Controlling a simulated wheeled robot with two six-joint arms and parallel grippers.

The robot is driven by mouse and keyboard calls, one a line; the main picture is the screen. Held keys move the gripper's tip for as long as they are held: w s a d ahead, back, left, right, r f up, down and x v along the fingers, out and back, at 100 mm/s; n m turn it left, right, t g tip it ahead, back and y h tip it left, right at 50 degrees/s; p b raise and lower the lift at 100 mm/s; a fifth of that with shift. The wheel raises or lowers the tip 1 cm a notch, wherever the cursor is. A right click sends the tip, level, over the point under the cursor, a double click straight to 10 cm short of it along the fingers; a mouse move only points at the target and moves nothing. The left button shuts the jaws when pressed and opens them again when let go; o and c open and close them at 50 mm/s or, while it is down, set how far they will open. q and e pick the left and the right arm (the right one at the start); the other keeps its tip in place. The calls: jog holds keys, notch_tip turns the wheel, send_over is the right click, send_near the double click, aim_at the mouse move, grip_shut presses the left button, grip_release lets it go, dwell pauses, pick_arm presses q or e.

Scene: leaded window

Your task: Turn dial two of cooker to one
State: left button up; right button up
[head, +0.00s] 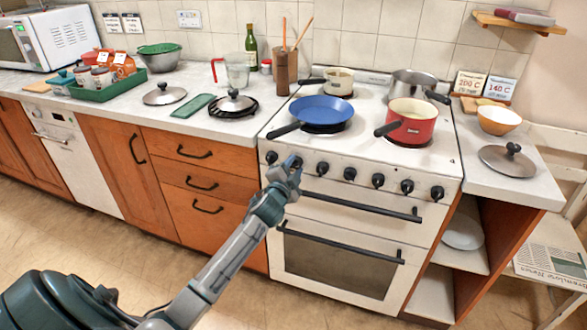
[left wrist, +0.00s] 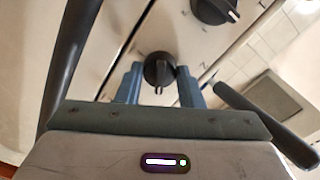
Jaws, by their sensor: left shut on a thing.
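The white cooker (head: 400,243) stands in the middle of the head view with a row of black dials along its front panel. My left gripper (head: 292,163) is at the second dial from the left and mostly hides it there. In the left wrist view this black second dial (left wrist: 158,68) sits between the two fingers of my left gripper (left wrist: 159,84), which is shut on it. A pale mark shows on the dial's grip. The number it points at cannot be read. The first dial (head: 271,157) and third dial (head: 322,168) are on either side. My right gripper is out of view.
A blue pan (head: 321,109), a red pot (head: 411,121) and other pans stand on the hob, some handles sticking out toward the front. The oven handles (head: 362,207) run below the dials. A neighbouring dial (left wrist: 214,9) is close by in the left wrist view.

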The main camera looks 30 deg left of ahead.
pick_arm(q)
jog(key=o, duration=1)
jog(key=shift+s+d, duration=0.1)
jog(key=shift+s, duration=0.2)
jog(key=b+v, duration=0.1)
jog(key=v, duration=0.9)
jog(key=shift+b, duration=0.35)
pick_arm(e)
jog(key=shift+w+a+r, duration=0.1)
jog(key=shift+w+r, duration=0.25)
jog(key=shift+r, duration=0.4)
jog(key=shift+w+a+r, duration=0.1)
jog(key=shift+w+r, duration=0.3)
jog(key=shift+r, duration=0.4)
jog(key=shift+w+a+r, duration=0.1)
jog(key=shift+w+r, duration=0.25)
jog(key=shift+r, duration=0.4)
pick_arm(q)
jog(key=shift+s+f, duration=0.1)
jog(key=shift+f, duration=0.05)
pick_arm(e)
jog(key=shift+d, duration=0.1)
